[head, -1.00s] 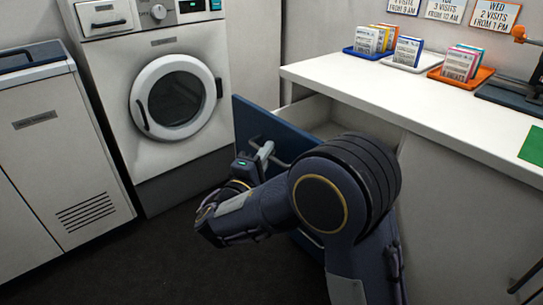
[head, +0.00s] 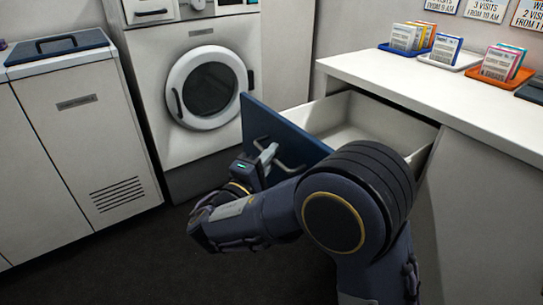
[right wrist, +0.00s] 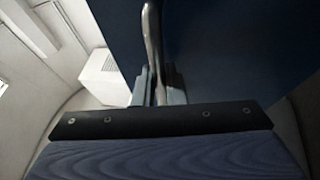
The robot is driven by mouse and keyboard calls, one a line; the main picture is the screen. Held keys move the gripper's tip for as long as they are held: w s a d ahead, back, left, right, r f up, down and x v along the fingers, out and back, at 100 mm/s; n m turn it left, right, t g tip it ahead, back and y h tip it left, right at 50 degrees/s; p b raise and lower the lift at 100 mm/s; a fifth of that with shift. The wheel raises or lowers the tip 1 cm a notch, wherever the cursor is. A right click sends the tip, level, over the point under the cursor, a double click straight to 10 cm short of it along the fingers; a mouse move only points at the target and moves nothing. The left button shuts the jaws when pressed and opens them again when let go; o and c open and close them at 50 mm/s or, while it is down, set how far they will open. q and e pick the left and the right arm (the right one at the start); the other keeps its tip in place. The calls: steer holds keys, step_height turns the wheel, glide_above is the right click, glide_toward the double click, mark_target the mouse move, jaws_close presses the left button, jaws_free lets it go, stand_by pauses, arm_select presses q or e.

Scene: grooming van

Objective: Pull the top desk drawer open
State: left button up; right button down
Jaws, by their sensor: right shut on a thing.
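The top desk drawer (head: 360,122) has a dark blue front (head: 262,117) and a pale, empty-looking inside. It stands well out from under the white desk top (head: 420,88). My right gripper (head: 268,157) is at the drawer's metal bar handle (head: 291,167). In the right wrist view, the two fingers (right wrist: 158,88) are closed around the handle bar (right wrist: 152,40), against the blue front. My right arm hides the lower part of the desk front. My left gripper is not in view.
A white washer (head: 207,88) with a round door stands behind the drawer. A pale cabinet (head: 85,140) is at the left. Colored trays of cards (head: 496,72) sit on the desk top. Dark floor is clear at the lower left.

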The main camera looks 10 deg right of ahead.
steer(key=c, duration=1.5)
jaws_free()
steer(key=p+v, duration=0.1)
steer(key=v, duration=0.6)
steer(key=shift+s+a, duration=0.2)
steer(key=shift+s, duration=0.1)
steer(key=shift+a+f, duration=0.1)
steer(key=shift+f, duration=0.05)
